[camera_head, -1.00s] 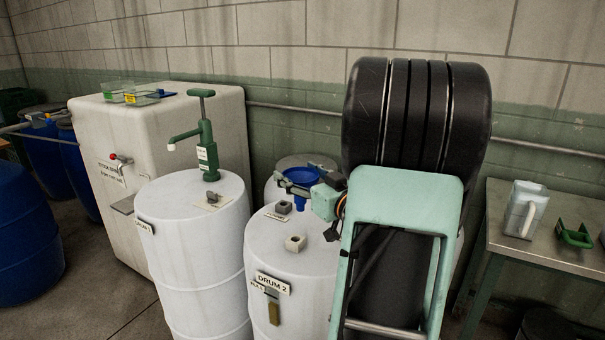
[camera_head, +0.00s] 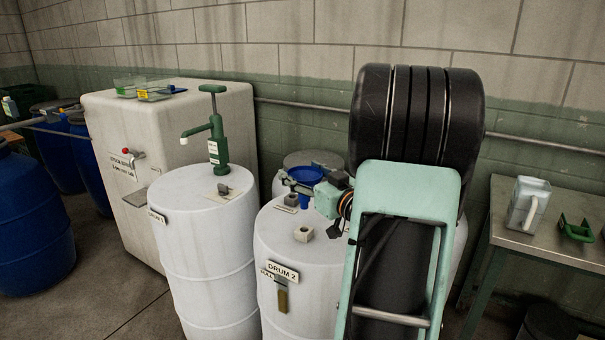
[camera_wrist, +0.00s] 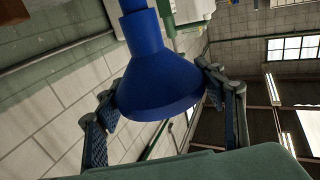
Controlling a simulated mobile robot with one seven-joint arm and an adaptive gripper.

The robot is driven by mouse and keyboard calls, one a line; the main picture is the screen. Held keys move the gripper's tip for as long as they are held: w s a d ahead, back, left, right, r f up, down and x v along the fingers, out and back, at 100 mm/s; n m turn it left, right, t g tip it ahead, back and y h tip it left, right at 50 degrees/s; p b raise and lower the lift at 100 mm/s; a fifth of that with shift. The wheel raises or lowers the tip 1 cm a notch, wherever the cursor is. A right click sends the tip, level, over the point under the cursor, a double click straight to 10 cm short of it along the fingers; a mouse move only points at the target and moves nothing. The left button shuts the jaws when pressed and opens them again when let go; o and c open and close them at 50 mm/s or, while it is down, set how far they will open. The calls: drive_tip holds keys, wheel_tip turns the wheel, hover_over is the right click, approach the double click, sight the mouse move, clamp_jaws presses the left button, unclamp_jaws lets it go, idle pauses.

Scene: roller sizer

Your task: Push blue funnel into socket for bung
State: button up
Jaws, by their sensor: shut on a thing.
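The blue funnel (camera_head: 306,174) is upright above the rear part of the white drum marked DRUM 2 (camera_head: 275,238), its spout pointing down. In the wrist view the funnel (camera_wrist: 152,62) fills the middle, cone between the finger pads. My gripper (camera_head: 303,184) is shut on the funnel's cone; the wrist view shows my gripper (camera_wrist: 160,98) with a finger on each side. I cannot tell which is the bung socket, or whether the spout touches one.
The left drum (camera_head: 200,235) carries a green hand pump (camera_head: 215,140). A pale cabinet (camera_head: 125,190) stands behind it. A metal table (camera_head: 525,245) at right holds a clear jug (camera_head: 527,203) and a green piece (camera_head: 577,229). Another drum (camera_head: 312,158) stands behind the funnel.

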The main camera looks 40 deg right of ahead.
sight(307, 207)
drive_tip(key=shift+f+b, duration=2.25)
drive_tip(key=shift+f, duration=0.6)
drive_tip(key=shift+f+b, duration=1.6)
drive_tip(key=shift+f, duration=0.2)
drive_tip(key=o, duration=1.2)
drive_tip(key=shift+r, duration=0.1)
drive_tip(key=s, duration=1.2)
drive_tip(key=shift+a, duration=0.35)
